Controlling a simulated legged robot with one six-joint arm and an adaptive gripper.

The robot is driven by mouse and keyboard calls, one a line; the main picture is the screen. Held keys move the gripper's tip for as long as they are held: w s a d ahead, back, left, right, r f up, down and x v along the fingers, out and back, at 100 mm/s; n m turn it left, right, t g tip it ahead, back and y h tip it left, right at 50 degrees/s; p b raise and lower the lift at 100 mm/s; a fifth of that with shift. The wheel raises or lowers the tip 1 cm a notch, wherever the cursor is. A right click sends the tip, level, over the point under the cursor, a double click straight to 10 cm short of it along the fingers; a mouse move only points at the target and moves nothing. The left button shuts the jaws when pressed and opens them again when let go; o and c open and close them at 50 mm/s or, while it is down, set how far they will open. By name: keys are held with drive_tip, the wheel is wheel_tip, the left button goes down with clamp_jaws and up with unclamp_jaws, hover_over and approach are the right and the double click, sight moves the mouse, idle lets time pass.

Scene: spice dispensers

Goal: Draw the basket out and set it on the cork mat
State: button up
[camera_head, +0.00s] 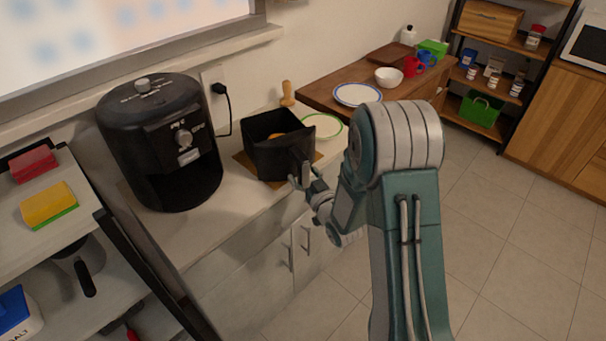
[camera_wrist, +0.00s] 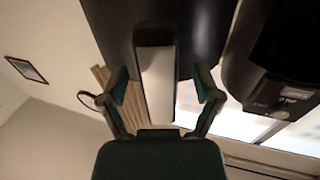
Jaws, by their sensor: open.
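The black basket (camera_head: 268,157) is out of the black air fryer (camera_head: 150,165) and stands upright over the cork mat (camera_head: 243,163) on the counter. The mat's edges show around its base; the contact underneath is hidden. Something orange (camera_head: 276,136) lies inside it. My gripper (camera_head: 302,176) is at the basket's handle side. In the wrist view my gripper (camera_wrist: 163,84) is open, with a finger on each side of the pale handle (camera_wrist: 156,85) and gaps between. The dark basket (camera_wrist: 110,25) is beyond it.
A green-rimmed plate (camera_head: 325,127) and a wooden-handled item (camera_head: 287,92) are behind the basket. A power cord (camera_head: 229,108) hangs at the wall. A shelf with red and yellow sponges (camera_head: 48,205) stands left. A wooden table with a blue-rimmed plate (camera_head: 357,95) is further back.

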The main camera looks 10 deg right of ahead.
drive_tip(key=v, duration=1.1)
drive_tip(key=shift+s, duration=0.4)
drive_tip(key=s+d+r+m+g+h, duration=0.25)
drive_tip(key=r+g+h, duration=0.35)
drive_tip(key=r, duration=0.5)
drive_tip(key=s+a+r+g, duration=0.1)
drive_tip(key=s+r+g, duration=0.1)
drive_tip(key=s, duration=0.7)
drive_tip(key=s+a+r+m+g, duration=0.1)
drive_tip(key=s+r+g, duration=0.2)
drive_tip(key=s, duration=0.7)
drive_tip(key=shift+r+g, duration=0.3)
drive_tip(key=shift+r, duration=0.45)
drive_tip(key=shift+s, duration=0.1)
